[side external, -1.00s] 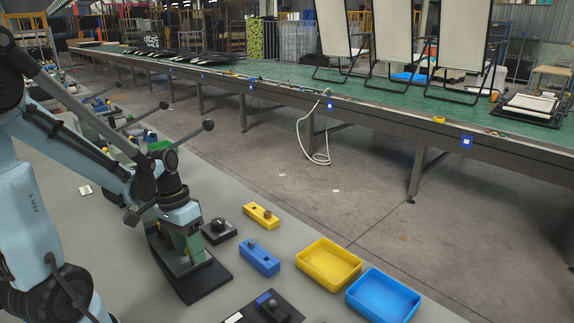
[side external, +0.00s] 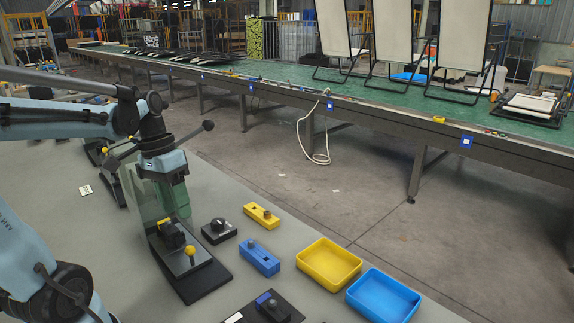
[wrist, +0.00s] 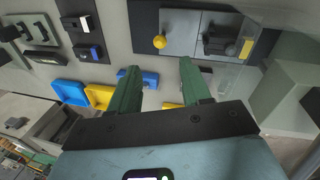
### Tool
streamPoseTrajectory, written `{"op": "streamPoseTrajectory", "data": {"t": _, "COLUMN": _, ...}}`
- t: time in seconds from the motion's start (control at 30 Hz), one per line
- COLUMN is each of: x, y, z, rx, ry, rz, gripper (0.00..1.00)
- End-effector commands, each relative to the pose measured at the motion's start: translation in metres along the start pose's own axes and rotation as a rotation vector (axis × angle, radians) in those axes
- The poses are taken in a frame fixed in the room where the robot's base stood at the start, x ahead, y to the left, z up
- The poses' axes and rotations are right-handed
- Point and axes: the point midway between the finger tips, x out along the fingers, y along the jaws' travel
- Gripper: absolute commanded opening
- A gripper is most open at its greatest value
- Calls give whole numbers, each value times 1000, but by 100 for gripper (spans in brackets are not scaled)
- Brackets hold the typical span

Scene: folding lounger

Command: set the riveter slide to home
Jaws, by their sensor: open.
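A device on a black base plate (side external: 205,285) stands on the grey work surface, with a grey panel, a black block (side external: 172,235) with a yellow top and a yellow ball knob (side external: 190,251). I take it for the riveter; its label is not readable. In the wrist view the ball knob (wrist: 160,41) lies at the left of the grey panel and the black block (wrist: 218,42) at the right. My gripper (side external: 172,200) is above the device, apart from the knob. In the wrist view its green fingers (wrist: 161,85) are spread with nothing held between them.
A clear upright panel (side external: 142,197) stands at the device's left. To its right are a black knob box (side external: 219,231), a yellow block (side external: 261,215), a blue block (side external: 259,257), a yellow tray (side external: 328,283) and a blue tray (side external: 383,318). The conveyor is farther back.

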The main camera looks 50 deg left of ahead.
Motion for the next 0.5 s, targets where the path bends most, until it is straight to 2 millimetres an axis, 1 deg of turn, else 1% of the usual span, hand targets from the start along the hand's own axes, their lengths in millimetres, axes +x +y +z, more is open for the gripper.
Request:
{"op": "streamPoseTrajectory", "data": {"t": 0.37, "x": -2, "y": 0, "z": 0, "rx": 1, "ry": -1, "rz": -2, "gripper": 47}}
{"op": "streamPoseTrajectory", "data": {"t": 0.5, "x": 2, "y": 10, "z": 1, "rx": 5, "ry": -22, "rz": -53, "gripper": 47}}
